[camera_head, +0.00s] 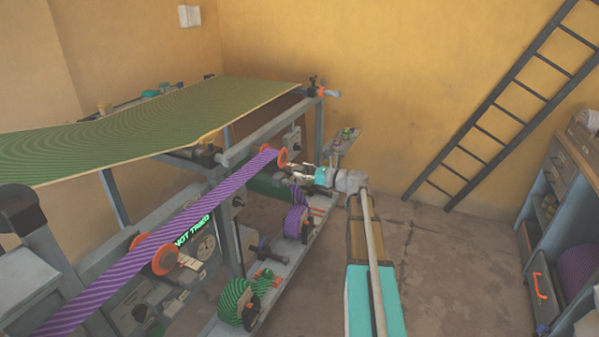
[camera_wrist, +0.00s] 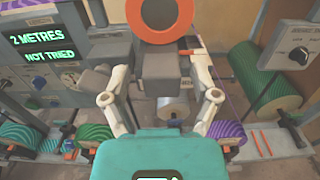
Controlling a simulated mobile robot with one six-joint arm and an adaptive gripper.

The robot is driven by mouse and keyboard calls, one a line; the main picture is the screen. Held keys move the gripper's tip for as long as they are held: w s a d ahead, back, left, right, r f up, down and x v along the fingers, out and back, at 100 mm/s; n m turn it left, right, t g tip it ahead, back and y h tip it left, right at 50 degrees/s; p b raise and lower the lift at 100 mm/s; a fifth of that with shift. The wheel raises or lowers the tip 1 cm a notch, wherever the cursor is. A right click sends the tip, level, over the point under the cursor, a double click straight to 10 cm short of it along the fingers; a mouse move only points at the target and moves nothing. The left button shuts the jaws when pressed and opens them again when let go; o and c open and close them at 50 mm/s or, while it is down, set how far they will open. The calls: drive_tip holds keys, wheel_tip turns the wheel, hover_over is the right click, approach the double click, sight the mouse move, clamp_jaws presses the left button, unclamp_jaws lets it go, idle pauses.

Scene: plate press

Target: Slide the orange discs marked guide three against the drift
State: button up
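In the wrist view an orange disc (camera_wrist: 160,12) with a dark centre stands at the top, just beyond a dark grey block (camera_wrist: 165,66). My gripper (camera_wrist: 165,85) is open, with one finger on each side of the block. I cannot tell whether the fingers touch it. In the head view my gripper (camera_head: 303,170) reaches in from the right, close to the far orange disc (camera_head: 282,158). More orange discs (camera_head: 162,259) sit along the purple striped band at the near end. No guide number is readable on any disc.
A display (camera_wrist: 45,45) reads "2 METRES" and "NOT TRIED". A green striped sheet (camera_head: 150,120) spans the machine above. Purple (camera_head: 296,222) and green (camera_head: 238,302) striped rolls sit on the low rail. A ladder (camera_head: 490,110) leans at the right; the floor before it is clear.

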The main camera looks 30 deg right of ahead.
drive_tip(key=shift+s+d, duration=0.1)
idle(0.3)
drive_tip(key=v, duration=1.1)
drive_tip(key=shift+s+d, duration=0.25)
drive_tip(key=shift+s, duration=0.05)
drive_tip(key=shift+a, duration=0.1)
drive_tip(key=s+a+f+n+g+h, duration=0.1)
drive_tip(key=a+f+n+g, duration=0.4)
drive_tip(key=a, duration=0.6)
drive_tip(key=s+a+f+n+g+h, duration=0.15)
drive_tip(key=a+f+n+g, duration=0.25)
drive_tip(key=a+f+n, duration=0.55)
drive_tip(key=s+a+f+n+g+h, duration=0.2)
drive_tip(key=s+a+n+g+h, duration=0.15)
drive_tip(key=s+a+n, duration=0.3)
drive_tip(key=s+a+f+n+g+h, duration=0.2)
drive_tip(key=s+a+n+h, duration=0.35)
drive_tip(key=n, duration=0.25)
wheel_tip(320, 180, up, 19)
drive_tip(key=p, duration=1.9)
drive_tip(key=shift+r+m, duration=0.2)
drive_tip(key=shift+m, duration=0.1)
drive_tip(key=shift+y, duration=0.25)
